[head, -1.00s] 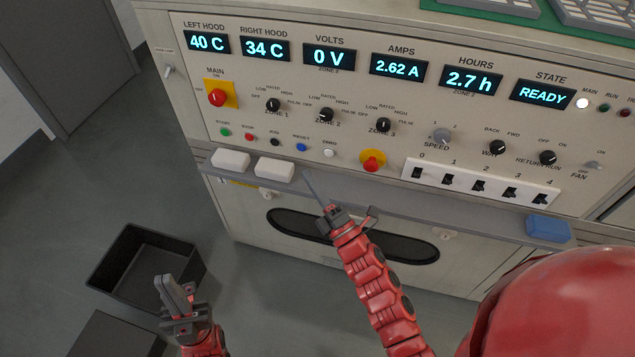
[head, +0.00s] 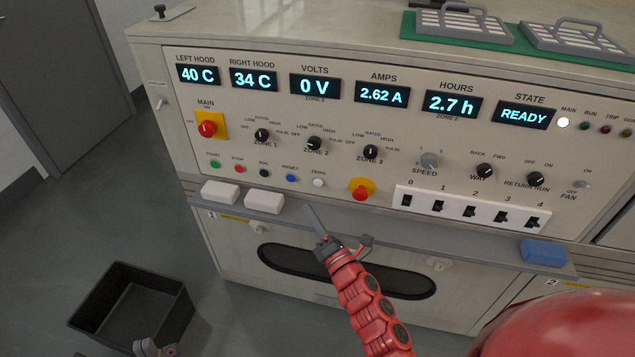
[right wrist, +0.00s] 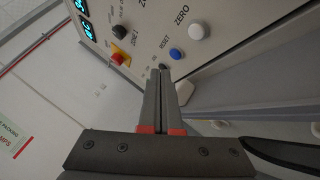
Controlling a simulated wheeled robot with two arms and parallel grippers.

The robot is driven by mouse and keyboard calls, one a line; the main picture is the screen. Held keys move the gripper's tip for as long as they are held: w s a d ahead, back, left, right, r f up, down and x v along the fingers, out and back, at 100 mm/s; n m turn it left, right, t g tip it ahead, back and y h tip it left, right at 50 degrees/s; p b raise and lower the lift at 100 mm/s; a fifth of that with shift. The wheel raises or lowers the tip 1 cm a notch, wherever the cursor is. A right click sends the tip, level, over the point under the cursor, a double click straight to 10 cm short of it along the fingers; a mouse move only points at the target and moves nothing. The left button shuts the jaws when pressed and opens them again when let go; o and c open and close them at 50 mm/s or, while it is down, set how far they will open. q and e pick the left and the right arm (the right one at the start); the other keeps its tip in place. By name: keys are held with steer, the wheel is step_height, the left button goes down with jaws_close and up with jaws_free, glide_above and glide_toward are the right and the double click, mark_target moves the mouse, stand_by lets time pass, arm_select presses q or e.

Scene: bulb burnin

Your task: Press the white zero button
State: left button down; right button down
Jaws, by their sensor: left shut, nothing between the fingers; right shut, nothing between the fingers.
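The white zero button (head: 318,182) is at the right end of the row of small buttons on the panel (head: 210,137). It also shows in the right wrist view (right wrist: 196,31), beside its ZERO label. My right gripper (head: 309,208) is shut and empty, its tips below and slightly left of the button in the head view, apparently apart from it. In the right wrist view its fingers (right wrist: 164,75) point toward the black and blue buttons, with the white one further up and right. My left gripper (head: 150,347) is shut, only partly visible at the bottom edge.
Close by are the blue reset button (head: 291,178), black button (head: 263,173) and red-yellow emergency knob (head: 361,190). Two white blocks (head: 220,192) (head: 264,202) and a blue block (head: 543,252) sit on the ledge below. A black bin (head: 130,305) stands on the floor.

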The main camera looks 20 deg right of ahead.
mark_target(318, 183)
steer(key=w+d, duration=0.1)
steer(key=w, duration=0.1)
steer(key=w+d, duration=0.1)
steer(key=w, duration=0.1)
steer(key=shift+d, duration=0.3)
steer(key=shift+w+d, duration=0.55)
steer(key=shift+w, duration=0.1)
steer(key=shift+w, duration=0.1)
stand_by(1.2)
steer(key=shift+w+d+b, duration=0.15)
steer(key=shift+w+b, duration=0.05)
steer(key=shift+b, duration=0.2)
steer(key=shift+w, duration=0.1)
